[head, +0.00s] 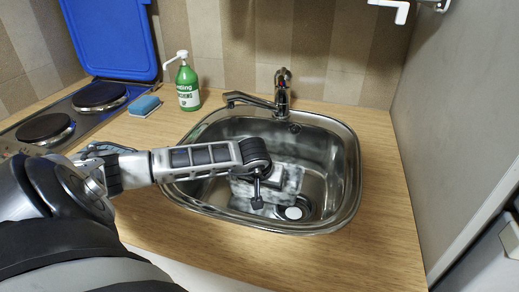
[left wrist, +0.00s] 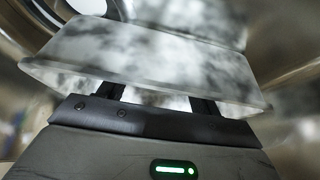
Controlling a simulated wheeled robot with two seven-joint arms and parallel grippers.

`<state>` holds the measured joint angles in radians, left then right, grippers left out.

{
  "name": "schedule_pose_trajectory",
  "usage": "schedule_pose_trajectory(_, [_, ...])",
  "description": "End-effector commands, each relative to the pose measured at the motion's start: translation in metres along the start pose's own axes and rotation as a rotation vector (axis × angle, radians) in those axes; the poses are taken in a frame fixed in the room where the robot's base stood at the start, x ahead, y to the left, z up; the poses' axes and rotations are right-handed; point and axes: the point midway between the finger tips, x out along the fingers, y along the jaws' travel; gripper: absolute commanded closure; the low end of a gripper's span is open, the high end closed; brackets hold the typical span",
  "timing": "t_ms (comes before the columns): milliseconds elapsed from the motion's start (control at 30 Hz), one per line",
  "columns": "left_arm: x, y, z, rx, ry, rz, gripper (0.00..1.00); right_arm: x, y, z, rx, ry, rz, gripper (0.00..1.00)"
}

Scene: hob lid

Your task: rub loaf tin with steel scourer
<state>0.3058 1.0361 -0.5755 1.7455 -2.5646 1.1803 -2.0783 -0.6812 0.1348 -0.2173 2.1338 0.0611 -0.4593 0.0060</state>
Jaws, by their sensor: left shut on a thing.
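The loaf tin (head: 291,183) looks like the mottled grey-white metal piece inside the sink, partly behind my gripper. In the left wrist view, a mottled pale surface with a straight rim (left wrist: 140,55) lies right across my fingers and appears to be the tin. My left gripper (head: 257,197) points down into the sink and is shut on it; the wrist view shows the two dark fingers (left wrist: 155,98) passing behind the rim. I cannot make out the steel scourer in either view. My right gripper is not in view.
The steel sink (head: 347,190) has a tap (head: 281,95) at its back edge and a drain (head: 293,212). A green washing-up bottle (head: 188,85) and blue sponge (head: 145,105) stand left of it. The hob (head: 75,118) has a raised blue lid (head: 112,35). The front right worktop (head: 370,245) is clear.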

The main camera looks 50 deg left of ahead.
Motion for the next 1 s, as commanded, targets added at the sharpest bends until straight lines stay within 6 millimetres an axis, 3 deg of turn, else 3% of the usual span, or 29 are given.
schedule_pose_trajectory(333, [-0.005, 0.022, 0.005, 0.001, -0.004, 0.006, 0.54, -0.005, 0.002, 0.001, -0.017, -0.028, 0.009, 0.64])
schedule_pose_trajectory(867, [0.005, -0.011, -0.005, 0.008, 0.001, 0.001, 0.54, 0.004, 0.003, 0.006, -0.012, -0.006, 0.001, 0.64])
schedule_pose_trajectory(1000, [-0.020, -0.011, -0.018, 0.006, 0.002, 0.002, 0.54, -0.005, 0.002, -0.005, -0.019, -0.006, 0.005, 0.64])
